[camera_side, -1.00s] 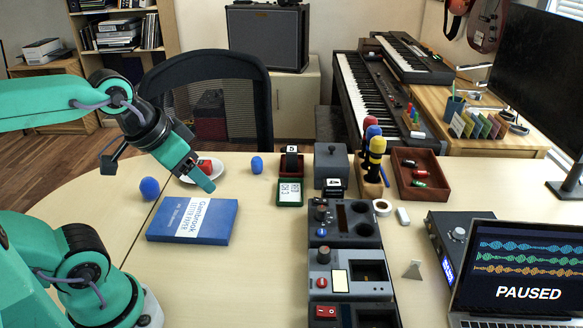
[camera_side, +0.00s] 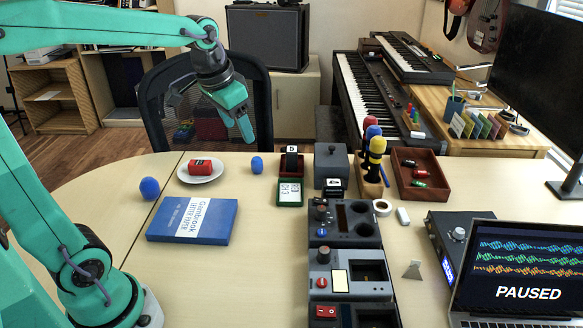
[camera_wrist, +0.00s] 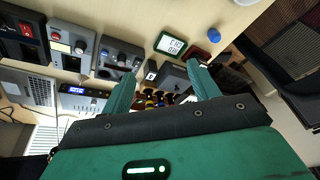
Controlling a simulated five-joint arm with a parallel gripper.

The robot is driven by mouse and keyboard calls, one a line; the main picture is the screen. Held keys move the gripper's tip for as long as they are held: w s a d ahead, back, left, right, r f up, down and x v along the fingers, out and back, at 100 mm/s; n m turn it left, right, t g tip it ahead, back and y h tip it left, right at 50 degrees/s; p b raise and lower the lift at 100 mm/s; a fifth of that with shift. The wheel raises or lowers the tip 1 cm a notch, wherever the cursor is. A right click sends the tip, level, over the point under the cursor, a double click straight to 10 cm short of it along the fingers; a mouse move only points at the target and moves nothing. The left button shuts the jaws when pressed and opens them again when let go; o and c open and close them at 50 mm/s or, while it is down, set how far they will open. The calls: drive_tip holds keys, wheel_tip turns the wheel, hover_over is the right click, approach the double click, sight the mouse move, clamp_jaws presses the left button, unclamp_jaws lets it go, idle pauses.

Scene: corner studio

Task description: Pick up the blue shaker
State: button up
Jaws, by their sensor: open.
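Two blue egg-shaped shakers are on the table. One shaker (camera_side: 257,165) stands right of the white plate, and the other shaker (camera_side: 150,188) is farther left, behind the blue paper box. My gripper (camera_side: 247,136) hangs in the air near the table's back edge, in front of the chair, above and slightly left of the right-hand shaker. It is open, with nothing between its fingers. In the wrist view the open fingers of my gripper (camera_wrist: 160,78) are spread, and a blue egg-shaped thing (camera_wrist: 213,35) lies beyond them, next to the small display.
The blue paper box (camera_side: 193,221) lies in front. The small display (camera_side: 289,193) and a row of consoles (camera_side: 346,222) stand to the right, with microphones (camera_side: 372,150) behind. The front middle table is bare.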

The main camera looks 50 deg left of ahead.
drive_tip(key=w+a+f+g, duration=0.1)
drive_tip(key=w+a+f, duration=0.1)
drive_tip(key=w+a, duration=0.35)
drive_tip(key=m+g, duration=0.1)
drive_tip(key=g, duration=0.2)
hover_over(256, 159)
drive_tip(key=shift+h, duration=0.3)
drive_tip(key=f, duration=1.6)
drive_tip(key=shift+w+d+f, duration=0.15)
drive_tip(key=shift+w+f, duration=0.1)
drive_tip(key=shift+w, duration=0.15)
drive_tip(key=shift+a+f, duration=0.2)
drive_tip(key=shift+f, duration=0.05)
drive_tip(key=shift+s+f, duration=0.15)
drive_tip(key=shift+f, duration=1.8)
drive_tip(key=shift+s+f, duration=0.1)
drive_tip(key=shift+f, duration=1.85)
drive_tip(key=shift+c, duration=0.3)
drive_tip(key=c, duration=1)
